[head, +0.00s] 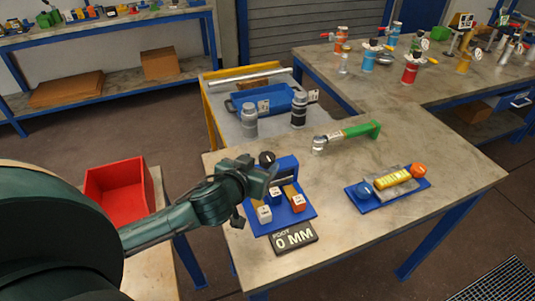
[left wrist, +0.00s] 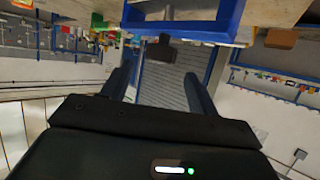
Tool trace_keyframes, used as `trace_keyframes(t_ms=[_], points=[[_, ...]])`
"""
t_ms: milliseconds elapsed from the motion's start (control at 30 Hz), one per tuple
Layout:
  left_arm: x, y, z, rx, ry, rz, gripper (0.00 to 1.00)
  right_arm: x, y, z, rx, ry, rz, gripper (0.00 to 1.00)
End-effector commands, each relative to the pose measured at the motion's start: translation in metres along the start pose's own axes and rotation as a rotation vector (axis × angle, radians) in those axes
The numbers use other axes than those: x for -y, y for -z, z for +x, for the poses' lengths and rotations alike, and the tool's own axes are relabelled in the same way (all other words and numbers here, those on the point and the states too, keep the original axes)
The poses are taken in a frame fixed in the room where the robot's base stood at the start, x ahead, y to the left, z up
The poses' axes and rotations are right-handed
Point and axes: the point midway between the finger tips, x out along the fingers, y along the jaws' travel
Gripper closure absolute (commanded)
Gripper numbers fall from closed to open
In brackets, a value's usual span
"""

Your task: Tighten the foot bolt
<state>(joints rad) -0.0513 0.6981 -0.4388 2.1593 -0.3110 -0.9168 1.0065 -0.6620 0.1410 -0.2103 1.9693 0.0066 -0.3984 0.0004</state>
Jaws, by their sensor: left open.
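A blue fixture (head: 281,222) stands on the near left part of the stone-topped table, behind a dark sign (head: 293,238) reading "FOOT 0 MM". It carries a white block (head: 264,214), an orange block (head: 298,203) and a black round knob (head: 267,158) at its back. I cannot make out which part is the foot bolt. My left gripper (head: 268,178) is at the fixture's back left, partly covering it. In the left wrist view its two fingers (left wrist: 158,72) are apart with nothing held between them. A dark knob-like part (left wrist: 165,50) shows beyond them, under a blue frame.
A blue tray (head: 388,188) with a yellow part stands to the right. A red bin (head: 117,192) is left of the table. The table's right end is clear.

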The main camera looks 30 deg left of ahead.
Motion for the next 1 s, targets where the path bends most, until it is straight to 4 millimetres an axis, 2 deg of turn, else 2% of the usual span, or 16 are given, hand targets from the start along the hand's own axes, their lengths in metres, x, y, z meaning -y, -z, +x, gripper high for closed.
trace_keyframes(t_ms=[100,333,733,1000], points=[[0.000,0.002,0.024,-0.001,0.002,-0.001,0.40,0.000,0.001,-0.001,0.004,0.000,-0.004,0.64],[0.000,0.001,0.052,0.000,0.000,-0.001,0.40,-0.002,0.001,0.001,0.008,-0.001,-0.010,0.64],[0.000,0.000,0.059,0.001,-0.001,-0.001,0.40,-0.001,0.002,0.001,0.005,0.001,-0.011,0.64],[0.000,-0.001,0.059,0.001,-0.001,-0.001,0.61,-0.001,0.003,0.001,0.004,0.001,-0.011,0.64]])
